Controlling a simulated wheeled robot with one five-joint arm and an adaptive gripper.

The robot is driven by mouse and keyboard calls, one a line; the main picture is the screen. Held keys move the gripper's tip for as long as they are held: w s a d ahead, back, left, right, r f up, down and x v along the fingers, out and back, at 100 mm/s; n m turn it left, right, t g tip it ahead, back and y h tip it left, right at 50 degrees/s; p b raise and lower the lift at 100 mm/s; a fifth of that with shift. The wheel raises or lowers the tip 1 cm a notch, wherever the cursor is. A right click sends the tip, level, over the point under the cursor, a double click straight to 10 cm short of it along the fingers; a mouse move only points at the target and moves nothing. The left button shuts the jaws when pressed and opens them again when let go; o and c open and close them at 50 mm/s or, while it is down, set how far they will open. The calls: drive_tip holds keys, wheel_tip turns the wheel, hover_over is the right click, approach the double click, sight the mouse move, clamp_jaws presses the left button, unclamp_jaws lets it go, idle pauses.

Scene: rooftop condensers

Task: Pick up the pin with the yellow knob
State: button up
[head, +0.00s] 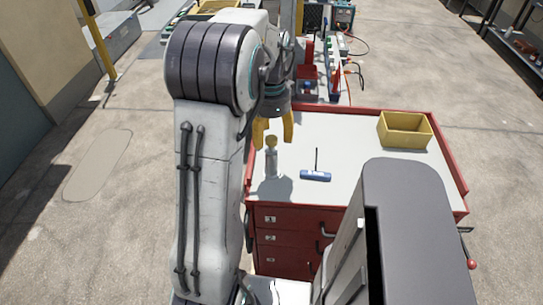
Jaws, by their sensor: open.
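The pin with the yellow knob (271,160) stands upright near the left side of the red cart's pale top, its knob uppermost and a grey metal body below. My gripper (273,133) has yellow fingers and is open, pointing down just above or behind the knob in the head view. One finger shows on each side of the knob in the picture. Nothing shows between the fingers except the area near the knob, and I cannot tell the exact gap in depth.
A blue block with a thin dark rod (315,175) lies right of the pin. A yellow bin (404,130) stands at the cart's back right. The red cart (452,168) has a raised rim. Cables and equipment (338,60) lie behind. The cart top between block and bin is clear.

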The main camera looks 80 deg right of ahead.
drive_tip(key=shift+f, duration=1.8)
clamp_jaws()
